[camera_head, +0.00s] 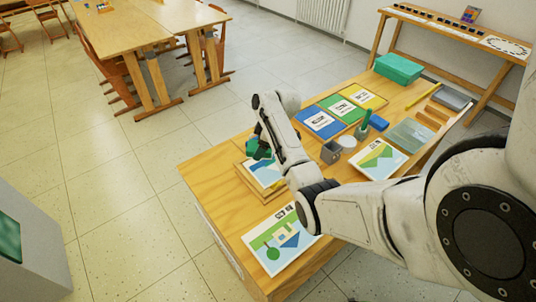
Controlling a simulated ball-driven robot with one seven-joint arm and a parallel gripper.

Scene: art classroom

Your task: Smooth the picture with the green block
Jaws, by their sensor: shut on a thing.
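My gripper (262,142) is over the left part of the wooden table. It is shut on the green block (258,150). The block is at the upper edge of a picture (266,174) lying on a wooden board (247,182). My arm hides the right part of that picture. I cannot tell whether the block touches it. A second picture (268,247), with a green tree and a house, lies at the front of the table. A third picture (380,159), with green hills, lies to the right of my arm.
The table (215,172) also holds blue (319,122), green (342,110) and yellow (364,96) booklets, a grey cup (331,152), a green-handled tool (365,123) and a teal box (398,69). Free table top lies left of the board. Open floor lies beyond.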

